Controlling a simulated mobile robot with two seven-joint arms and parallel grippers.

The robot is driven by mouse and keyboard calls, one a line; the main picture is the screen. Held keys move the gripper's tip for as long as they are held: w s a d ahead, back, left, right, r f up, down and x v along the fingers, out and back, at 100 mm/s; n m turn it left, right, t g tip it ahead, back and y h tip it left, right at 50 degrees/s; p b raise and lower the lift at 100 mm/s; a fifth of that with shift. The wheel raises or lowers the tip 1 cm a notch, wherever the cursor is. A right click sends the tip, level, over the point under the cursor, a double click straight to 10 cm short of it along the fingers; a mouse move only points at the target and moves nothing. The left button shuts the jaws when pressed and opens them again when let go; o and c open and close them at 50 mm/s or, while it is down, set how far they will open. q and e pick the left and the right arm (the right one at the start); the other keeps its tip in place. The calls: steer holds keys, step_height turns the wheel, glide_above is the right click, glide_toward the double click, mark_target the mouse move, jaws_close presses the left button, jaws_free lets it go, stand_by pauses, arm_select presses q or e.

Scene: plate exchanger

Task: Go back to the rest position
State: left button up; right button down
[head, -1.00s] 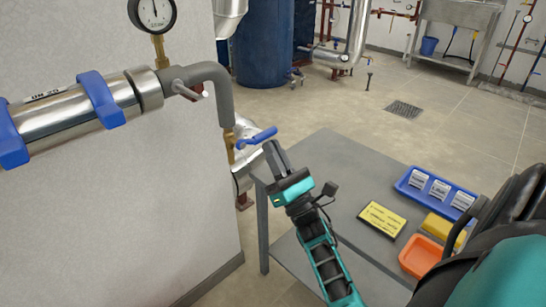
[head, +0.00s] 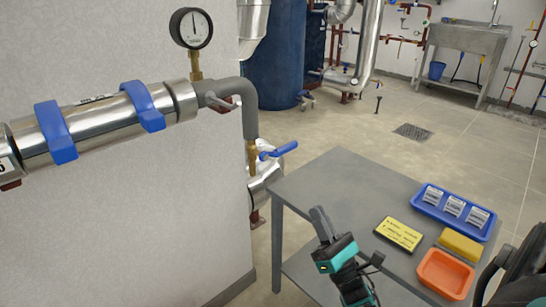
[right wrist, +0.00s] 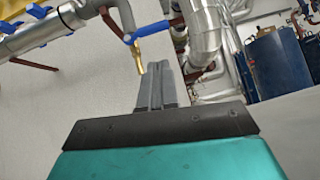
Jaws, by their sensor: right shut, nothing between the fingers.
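My right gripper (head: 321,222) is in the lower middle of the head view, over the left part of the grey table. Its two fingers are shut together with nothing between them. In the right wrist view the closed grey fingers (right wrist: 160,82) point up toward the pipework. The blue-handled valve (head: 278,150) on the drain pipe stands beyond the gripper, up and to the left in the head view, apart from it. The valve's blue handle also shows in the right wrist view (right wrist: 148,31). My left gripper is not in view.
The grey table (head: 345,180) carries a blue tray with labelled pieces (head: 430,212), a yellow sign (head: 398,234), a yellow sponge (head: 460,246) and an orange tray (head: 445,287). The steel pipe (head: 100,128) with a pressure gauge (head: 191,28) runs along the wall at left.

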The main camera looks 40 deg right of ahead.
steer(key=w+a+f+m+g+h, duration=0.15)
steer(key=a+m+g, duration=0.25)
steer(key=m, duration=0.5)
steer(key=w+a+f+m+g, duration=0.2)
steer(key=w+a+m+g, duration=0.15)
steer(key=m, duration=0.55)
steer(key=s+a+f+m+g+y, duration=0.2)
steer(key=s+a+m+g+y, duration=0.25)
steer(key=a, duration=0.45)
steer(key=s+a+f+m+g+y, duration=0.1)
steer(key=s+a+f+m+g, duration=0.25)
steer(key=s+a+m, duration=0.35)
arm_select(q)
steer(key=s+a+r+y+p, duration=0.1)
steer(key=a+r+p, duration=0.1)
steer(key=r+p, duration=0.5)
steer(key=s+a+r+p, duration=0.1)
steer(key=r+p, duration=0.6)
steer(key=p, duration=0.8)
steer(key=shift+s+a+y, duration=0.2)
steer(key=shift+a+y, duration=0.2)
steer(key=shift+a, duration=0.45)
arm_select(e)
steer(key=s+d+r+m+h, duration=0.1)
steer(key=d+r+h, duration=0.1)
steer(key=r, duration=1.3)
steer(key=shift+s+d+m, duration=0.25)
steer(key=shift+d+m, duration=0.1)
steer(key=shift+d, duration=0.2)
